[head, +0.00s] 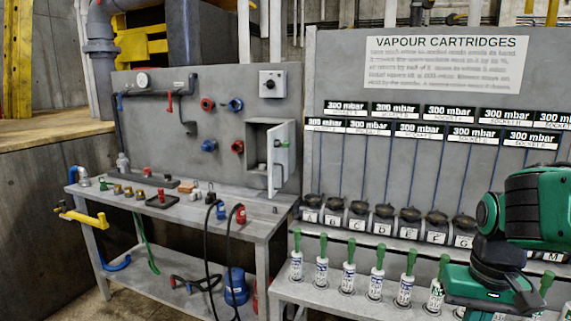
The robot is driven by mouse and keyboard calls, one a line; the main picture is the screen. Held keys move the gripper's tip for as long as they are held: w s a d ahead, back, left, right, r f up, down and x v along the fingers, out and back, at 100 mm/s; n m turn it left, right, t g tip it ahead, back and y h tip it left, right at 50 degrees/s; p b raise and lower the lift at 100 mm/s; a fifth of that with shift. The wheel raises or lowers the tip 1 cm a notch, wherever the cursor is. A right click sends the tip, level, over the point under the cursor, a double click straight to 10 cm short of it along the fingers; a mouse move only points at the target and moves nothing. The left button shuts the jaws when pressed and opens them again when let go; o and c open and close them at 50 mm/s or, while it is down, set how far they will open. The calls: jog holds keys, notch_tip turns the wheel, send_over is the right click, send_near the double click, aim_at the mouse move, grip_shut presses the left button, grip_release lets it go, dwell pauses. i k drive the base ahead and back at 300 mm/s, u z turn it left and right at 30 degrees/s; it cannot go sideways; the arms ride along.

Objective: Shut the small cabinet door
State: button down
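The small grey cabinet (257,138) is fixed to the grey back panel above the left workbench. Its pale door (283,172) stands open, swung outward on the right side, and part of the dark inside shows. My gripper (482,308) is at the lower right, in front of the cartridge rack and well to the right of the door. It is apart from the door. Its fingers are not clear at the frame's bottom edge, so I cannot tell whether it is open or shut.
The left workbench (250,226) holds several small fittings. Black cables hang over its front edge. The cartridge rack (330,292), with several green-topped cartridges (321,262), stands to the right. Space before the door looks clear.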

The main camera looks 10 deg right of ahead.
aim_at(277, 156)
jog(key=i, duration=0.9)
jog(key=u, duration=0.05)
